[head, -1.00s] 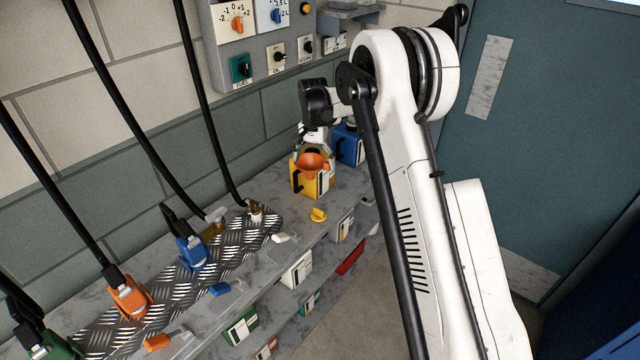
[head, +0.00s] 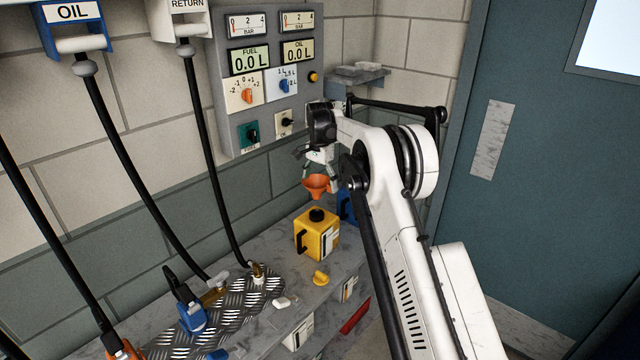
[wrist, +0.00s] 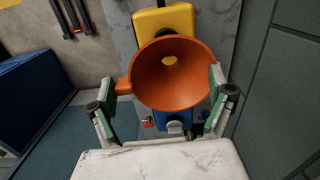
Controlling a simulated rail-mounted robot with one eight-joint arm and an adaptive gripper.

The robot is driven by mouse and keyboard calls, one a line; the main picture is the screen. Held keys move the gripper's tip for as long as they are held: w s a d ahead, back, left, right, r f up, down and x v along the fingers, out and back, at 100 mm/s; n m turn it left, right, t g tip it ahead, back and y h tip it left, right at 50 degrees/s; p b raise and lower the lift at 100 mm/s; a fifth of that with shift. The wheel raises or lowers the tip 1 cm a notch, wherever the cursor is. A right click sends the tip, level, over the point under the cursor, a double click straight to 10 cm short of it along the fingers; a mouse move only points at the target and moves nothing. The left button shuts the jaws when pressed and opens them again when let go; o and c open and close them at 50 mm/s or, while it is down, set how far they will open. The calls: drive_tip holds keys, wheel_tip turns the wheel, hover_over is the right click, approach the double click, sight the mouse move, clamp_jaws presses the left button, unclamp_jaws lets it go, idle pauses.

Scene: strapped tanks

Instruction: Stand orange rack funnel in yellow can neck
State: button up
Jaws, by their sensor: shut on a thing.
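The orange funnel (head: 316,184) is in the air above the yellow can (head: 318,240), bowl up, in the head view. A gap shows between it and the can's black neck (head: 317,215). The can stands upright on the bench. My gripper (head: 322,163) is shut on the funnel. In the wrist view the funnel (wrist: 172,75) sits between the two fingers of my gripper (wrist: 163,88), its small tab at the left finger. The yellow can (wrist: 160,20) shows behind the funnel's rim, and yellow shows through its hole. The wrist view hides the spout's tip.
A blue can (head: 346,207) stands just behind the yellow one, partly hidden by my arm. A yellow cap (head: 321,278) and a white piece (head: 283,302) lie on the bench in front. Hoses hang at the left, by a control panel (head: 266,75) on the wall.

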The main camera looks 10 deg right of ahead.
sight(320, 194)
drive_tip(key=shift+f+b, duration=2.15)
drive_tip(key=shift+f, duration=0.75)
drive_tip(key=shift+b, duration=0.7)
drive_tip(key=shift+f+b, duration=0.85)
drive_tip(key=shift+f, duration=0.5)
drive_tip(key=o, duration=1.1)
drive_tip(key=shift+r, duration=0.1)
drive_tip(key=shift+c, duration=0.2)
wheel_tip(320, 194, up, 12)
drive_tip(key=shift+s, duration=0.1)
